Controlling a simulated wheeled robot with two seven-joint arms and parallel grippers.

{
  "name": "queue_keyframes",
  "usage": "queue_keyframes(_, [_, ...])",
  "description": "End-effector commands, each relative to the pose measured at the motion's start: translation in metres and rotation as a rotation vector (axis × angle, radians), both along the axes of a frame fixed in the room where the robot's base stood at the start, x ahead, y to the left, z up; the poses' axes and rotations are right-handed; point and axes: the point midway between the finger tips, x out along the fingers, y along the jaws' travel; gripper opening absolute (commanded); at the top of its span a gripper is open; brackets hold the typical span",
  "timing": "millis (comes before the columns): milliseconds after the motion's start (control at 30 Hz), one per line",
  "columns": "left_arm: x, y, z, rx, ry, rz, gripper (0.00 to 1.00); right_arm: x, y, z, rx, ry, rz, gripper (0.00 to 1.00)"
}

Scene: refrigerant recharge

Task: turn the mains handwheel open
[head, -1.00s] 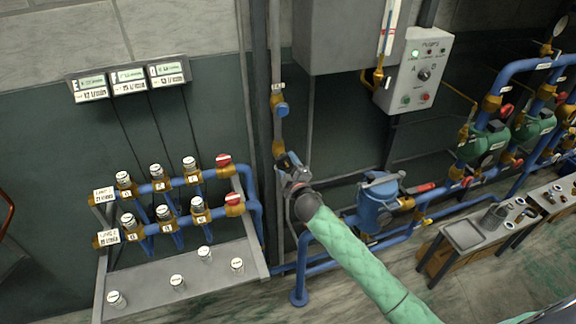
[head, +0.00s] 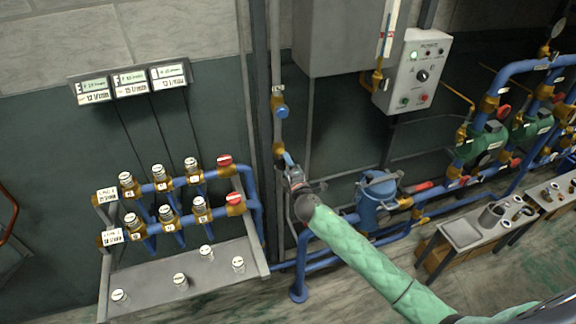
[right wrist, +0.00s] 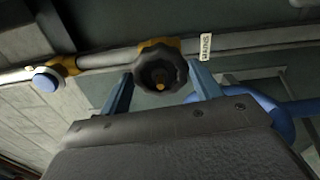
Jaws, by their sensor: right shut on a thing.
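The mains handwheel (right wrist: 160,70) is a dark lobed knob with a brass centre, on a brass valve body in the pipe. In the right wrist view a small label (right wrist: 206,42), too blurred to read surely, sits beside it on the pipe. My right gripper (right wrist: 158,85) has its two blue fingers on either side of the handwheel and is shut on it. In the head view the right gripper (head: 287,160) is at the brass valve body (head: 279,149) on the vertical pipe, and hides the handwheel. My left gripper is not in view.
A blue-capped fitting (head: 281,112) sits on the same pipe, above the gripper. A flow-meter rack (head: 190,270) stands to the left. A blue strainer vessel (head: 377,195) is close to my right forearm. A control box (head: 413,72) is on the wall.

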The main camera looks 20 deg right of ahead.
Motion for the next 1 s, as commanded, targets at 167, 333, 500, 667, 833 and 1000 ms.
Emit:
queue_keyframes(167, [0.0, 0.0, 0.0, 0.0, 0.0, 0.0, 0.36, 0.001, 0.0, 0.003, -0.001, -0.004, -0.001, 0.36])
queue_keyframes(333, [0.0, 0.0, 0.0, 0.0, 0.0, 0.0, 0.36, 0.001, 0.0, 0.002, 0.0, -0.003, 0.0, 0.8])
queue_keyframes(500, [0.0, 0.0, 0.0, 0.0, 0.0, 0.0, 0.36, 0.0, 0.0, 0.001, 0.001, -0.002, 0.0, 0.8])
queue_keyframes(667, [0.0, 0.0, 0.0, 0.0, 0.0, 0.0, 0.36, -0.008, 0.0, 0.0, 0.001, 0.0, 0.0, 0.8])
queue_keyframes(833, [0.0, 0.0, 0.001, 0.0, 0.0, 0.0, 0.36, -0.024, -0.001, 0.0, 0.002, 0.0, 0.001, 0.8])
queue_keyframes(1000, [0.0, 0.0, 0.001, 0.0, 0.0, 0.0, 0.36, -0.041, -0.002, 0.0, 0.002, 0.0, 0.0, 0.8])
